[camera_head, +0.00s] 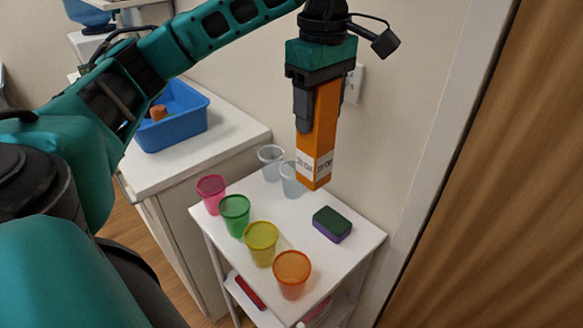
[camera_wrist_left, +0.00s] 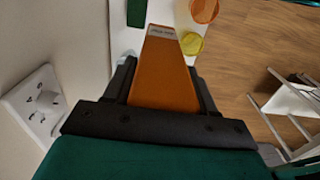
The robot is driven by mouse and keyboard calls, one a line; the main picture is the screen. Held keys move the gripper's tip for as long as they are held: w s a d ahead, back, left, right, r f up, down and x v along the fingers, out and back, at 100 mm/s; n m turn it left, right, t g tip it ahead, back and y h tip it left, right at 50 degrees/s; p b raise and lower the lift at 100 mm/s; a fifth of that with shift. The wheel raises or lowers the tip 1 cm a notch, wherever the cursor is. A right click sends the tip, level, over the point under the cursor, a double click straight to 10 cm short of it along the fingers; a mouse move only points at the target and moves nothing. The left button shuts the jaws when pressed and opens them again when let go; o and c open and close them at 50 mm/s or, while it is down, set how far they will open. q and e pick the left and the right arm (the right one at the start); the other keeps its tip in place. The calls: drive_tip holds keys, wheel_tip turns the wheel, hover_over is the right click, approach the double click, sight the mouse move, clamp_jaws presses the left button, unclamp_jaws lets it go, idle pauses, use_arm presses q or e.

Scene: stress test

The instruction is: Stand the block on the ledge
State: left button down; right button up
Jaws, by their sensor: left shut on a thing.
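The orange block (camera_head: 318,135) is long and square-sided, with a white printed label near its lower end. My left gripper (camera_head: 314,108) is shut on its upper part and holds it upright, above a small white stand (camera_head: 345,262). In the left wrist view the block (camera_wrist_left: 165,70) sits between the two dark fingers of my left gripper (camera_wrist_left: 163,88), and its labelled end points away from the camera. I cannot tell which surface is the ledge. My right gripper is in neither view.
Several coloured cups, including a pink cup (camera_head: 211,193) and an orange cup (camera_head: 292,273), stand on the white stand. A green and purple sponge (camera_head: 332,224) lies at its right. A blue bin (camera_head: 172,130) is on the counter (camera_head: 235,137). A wall socket (camera_head: 354,83) is behind the block.

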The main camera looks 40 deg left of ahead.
use_arm(q)
drive_tip(key=b, duration=0.2)
hover_over(314, 179)
drive_tip(key=w+a, duration=0.2)
drive_tip(key=f, duration=0.6)
drive_tip(key=shift+w+d+f, duration=0.1)
drive_tip(key=shift+w+f, duration=0.1)
wheel_tip(314, 179, down, 8)
drive_tip(key=shift+f, duration=0.1)
wheel_tip(314, 179, down, 5)
drive_tip(key=shift+r, duration=0.1)
drive_tip(key=shift+b, duration=0.35)
drive_tip(key=shift+f, duration=0.25)
drive_tip(key=shift+c, duration=1.8)
unclamp_jaws()
drive_tip(key=shift+r, duration=0.1)
